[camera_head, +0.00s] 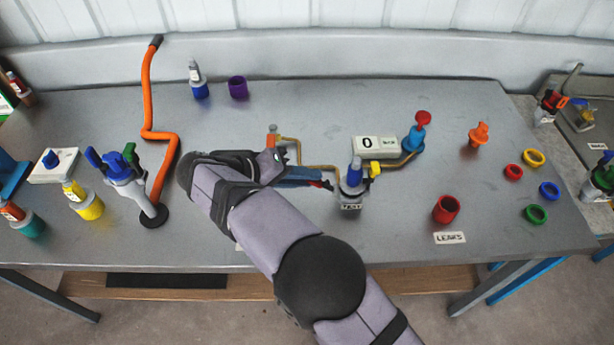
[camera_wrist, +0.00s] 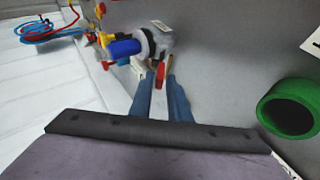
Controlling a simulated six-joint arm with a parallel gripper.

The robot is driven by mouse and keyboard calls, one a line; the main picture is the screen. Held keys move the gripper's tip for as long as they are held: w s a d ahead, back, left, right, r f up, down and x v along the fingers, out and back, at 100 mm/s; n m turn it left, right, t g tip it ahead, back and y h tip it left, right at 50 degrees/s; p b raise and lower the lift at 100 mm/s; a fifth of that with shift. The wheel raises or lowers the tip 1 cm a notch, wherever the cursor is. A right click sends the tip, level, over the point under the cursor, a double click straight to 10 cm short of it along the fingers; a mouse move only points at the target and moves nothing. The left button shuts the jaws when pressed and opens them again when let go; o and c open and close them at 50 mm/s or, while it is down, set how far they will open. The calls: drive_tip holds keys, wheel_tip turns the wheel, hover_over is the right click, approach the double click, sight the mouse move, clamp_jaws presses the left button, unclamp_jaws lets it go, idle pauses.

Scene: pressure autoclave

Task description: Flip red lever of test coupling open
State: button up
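The test coupling stands on the table in the head view (camera_head: 353,187), with a blue cylinder on top, a yellow lever (camera_head: 375,169) on its right and a "TEST" label in front. It also shows in the wrist view (camera_wrist: 150,44). Its red lever (camera_wrist: 160,77) lies between the tips of my gripper's blue fingers (camera_wrist: 161,80). In the head view my gripper (camera_head: 322,182) reaches the coupling from the left, and only a bit of red shows at its tips. The fingers are a narrow gap apart; I cannot tell whether they touch the lever.
A gauge box (camera_head: 376,147) reading 0 and a blue fitting with a red knob (camera_head: 414,137) stand behind the coupling. A red cup (camera_head: 446,209) stands to the right, near a "LEAKS" label. A thin brown pipe (camera_head: 318,166) runs behind my gripper.

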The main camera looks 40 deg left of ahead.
drive_tip(key=b+v, duration=0.1)
drive_tip(key=v, duration=0.5)
drive_tip(key=shift+s+r, duration=0.2)
drive_tip(key=shift+s, duration=0.05)
drive_tip(key=shift+a, duration=0.1)
